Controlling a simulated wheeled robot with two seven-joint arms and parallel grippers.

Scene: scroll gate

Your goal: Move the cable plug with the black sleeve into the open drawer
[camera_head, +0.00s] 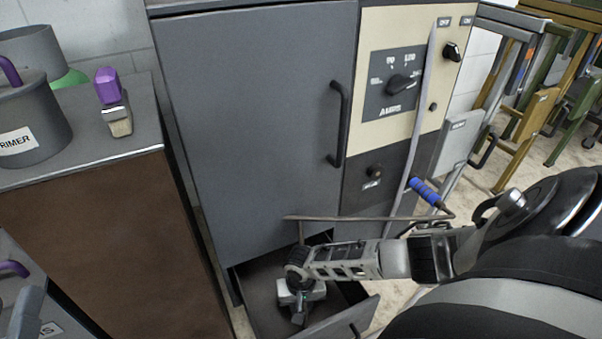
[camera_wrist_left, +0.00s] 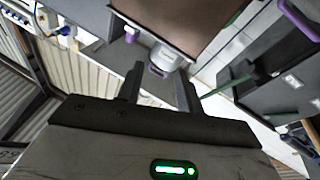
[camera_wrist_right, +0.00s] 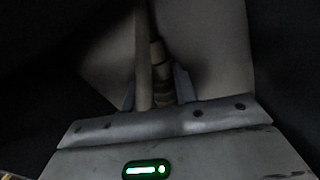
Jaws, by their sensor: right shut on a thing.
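The open drawer (camera_head: 262,301) is at the bottom of the grey cabinet, with its front panel (camera_head: 345,320) pulled out. My right gripper (camera_head: 300,316) points down inside the drawer opening. In the right wrist view it is shut on a slim, banded piece (camera_wrist_right: 160,75), taken as the cable plug, beside a longer tan piece (camera_wrist_right: 143,50). That view is dark, so the black sleeve is not clear. In the head view the plug is hidden by the gripper. My left gripper (camera_wrist_left: 160,78) is open and empty, away from the drawer.
The cabinet door (camera_head: 260,110) is closed. A brown side counter (camera_head: 105,245) stands left, bearing a brush (camera_head: 115,105) and a primer pot (camera_head: 35,120).

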